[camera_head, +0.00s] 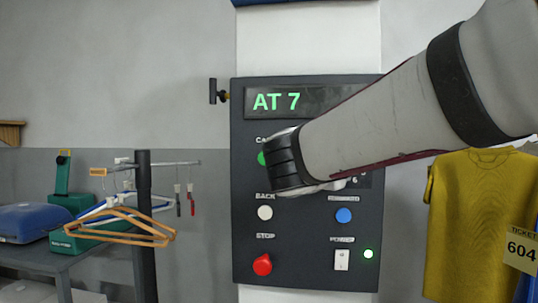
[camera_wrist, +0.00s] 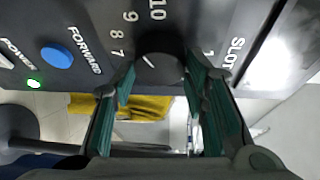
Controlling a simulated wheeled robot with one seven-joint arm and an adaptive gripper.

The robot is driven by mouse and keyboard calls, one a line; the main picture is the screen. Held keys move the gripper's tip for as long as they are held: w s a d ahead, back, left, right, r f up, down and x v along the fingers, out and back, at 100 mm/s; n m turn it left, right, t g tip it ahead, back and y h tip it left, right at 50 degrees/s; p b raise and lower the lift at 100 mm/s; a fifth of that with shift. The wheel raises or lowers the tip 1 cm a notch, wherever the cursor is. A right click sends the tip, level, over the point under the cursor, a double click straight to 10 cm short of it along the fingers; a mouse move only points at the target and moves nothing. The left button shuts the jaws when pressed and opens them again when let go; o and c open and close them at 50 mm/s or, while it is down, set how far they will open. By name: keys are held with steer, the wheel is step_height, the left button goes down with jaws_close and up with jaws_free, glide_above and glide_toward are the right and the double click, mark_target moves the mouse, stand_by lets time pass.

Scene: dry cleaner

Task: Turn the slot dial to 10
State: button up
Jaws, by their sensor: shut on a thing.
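The slot dial (camera_wrist: 160,66) is a dark round knob on the control panel (camera_head: 245,185). In the wrist view its short white mark points left, toward the 7; the 8, 9 and 10 curve above that, and a 1 is on the right. My gripper (camera_wrist: 160,88) is shut on the dial, with one green-padded finger on each side. The panel's display (camera_head: 290,102) reads "AT 7" in green. In the head view my arm covers the dial and the fingertips.
The panel also has a white BACK button (camera_head: 265,213), a blue FORWARD button (camera_head: 344,215), a red STOP knob (camera_head: 262,264) and a POWER switch (camera_head: 341,260). A yellow shirt (camera_head: 480,215) hangs at right. Hangers (camera_head: 120,228) hang at left.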

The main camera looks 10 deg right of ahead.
steer(key=shift+d+r+m+g+y+p, duration=0.1)
steer(key=shift+m+g+y+p, duration=0.1)
steer(key=shift+m+y+p, duration=0.6)
steer(key=shift+d+r+m+g+y+p, duration=0.1)
steer(key=shift+m+g+y+p, duration=0.15)
steer(key=shift+m+p, duration=1.05)
steer(key=shift+f+m+y, duration=0.1)
steer(key=shift+m+y, duration=0.15)
steer(key=shift+m, duration=0.15)
steer(key=o, duration=1.1)
steer(key=shift+o, duration=0.2)
steer(key=v, duration=1.2)
